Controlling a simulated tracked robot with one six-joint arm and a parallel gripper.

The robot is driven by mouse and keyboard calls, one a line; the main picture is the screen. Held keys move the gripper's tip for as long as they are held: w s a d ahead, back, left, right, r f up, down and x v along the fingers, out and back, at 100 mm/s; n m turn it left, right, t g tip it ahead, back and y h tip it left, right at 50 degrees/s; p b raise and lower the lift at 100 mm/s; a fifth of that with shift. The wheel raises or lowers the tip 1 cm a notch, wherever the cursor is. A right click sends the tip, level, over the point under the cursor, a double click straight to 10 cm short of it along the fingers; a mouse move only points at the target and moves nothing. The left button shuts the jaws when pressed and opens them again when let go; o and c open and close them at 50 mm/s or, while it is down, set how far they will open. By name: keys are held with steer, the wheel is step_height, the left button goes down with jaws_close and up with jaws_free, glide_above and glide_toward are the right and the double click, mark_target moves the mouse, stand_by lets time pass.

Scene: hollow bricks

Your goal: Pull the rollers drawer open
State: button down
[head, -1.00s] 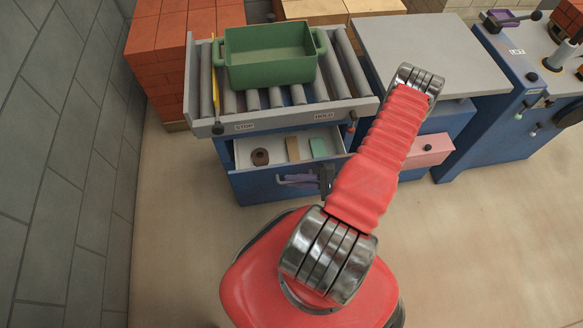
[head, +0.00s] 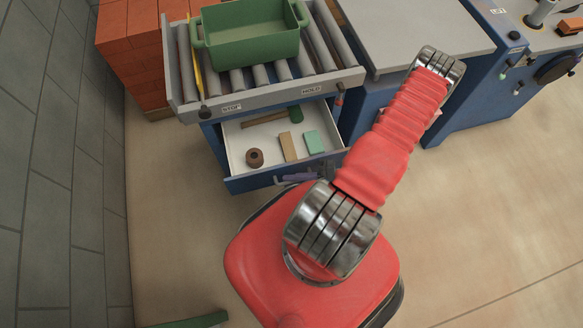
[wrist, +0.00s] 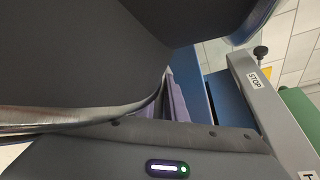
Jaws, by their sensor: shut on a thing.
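The rollers drawer (head: 240,184) is blue-fronted with a white inside and stands well out from under the roller table (head: 285,103). In the wrist view my gripper (wrist: 166,92) is shut on the purple handle (wrist: 179,103), which shows between the dark fingers. In the head view my gripper is mostly hidden behind my red arm. In the drawer lie a brown ring-like piece (head: 254,158), a tan block (head: 288,147), a teal block (head: 313,142) and a long brown tool with a green end (head: 270,117).
A green bin (head: 250,45) sits on the rollers. Orange bricks (head: 130,50) are stacked at the back left beside a grey wall (head: 50,160). A grey-topped bench (head: 415,35) stands to the right. A green edge (head: 195,320) shows at bottom left. Floor at left is clear.

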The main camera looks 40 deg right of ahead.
steer(key=c, duration=2.1)
jaws_free()
steer(key=shift+d, duration=0.1)
steer(key=v, duration=1.3)
steer(key=shift+s+d+r, duration=0.15)
steer(key=shift+s+d, duration=0.1)
steer(key=shift+d, duration=0.05)
